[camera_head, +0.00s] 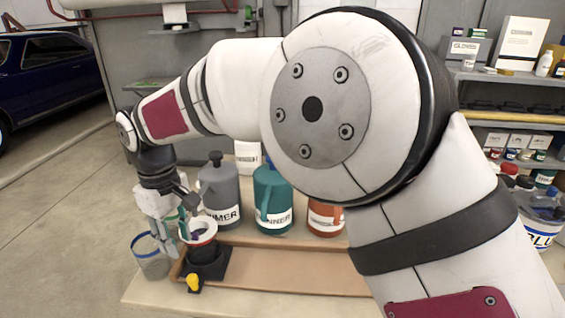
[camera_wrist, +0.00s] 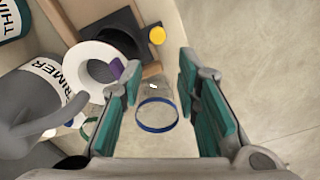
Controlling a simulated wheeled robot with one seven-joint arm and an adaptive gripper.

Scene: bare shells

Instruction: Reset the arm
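My gripper (camera_head: 177,236) hangs at the left end of the table in the head view, with my arm reaching across the picture. In the wrist view my gripper (camera_wrist: 160,85) has its two teal-padded fingers wide apart with nothing held between them. A clear cup with a blue rim (camera_head: 151,262) stands at the table's left edge, just left of and below the gripper. In the wrist view the cup (camera_wrist: 157,114) shows in the gap between the fingers, beyond them. Part of the gripper overlaps the white ring-shaped piece in the head view.
A yellow knob (camera_head: 193,283) is in front. Grey primer (camera_head: 222,190), teal (camera_head: 271,200) and orange (camera_head: 325,217) jugs stand behind a wooden tray (camera_head: 290,285). Shelves are at right.

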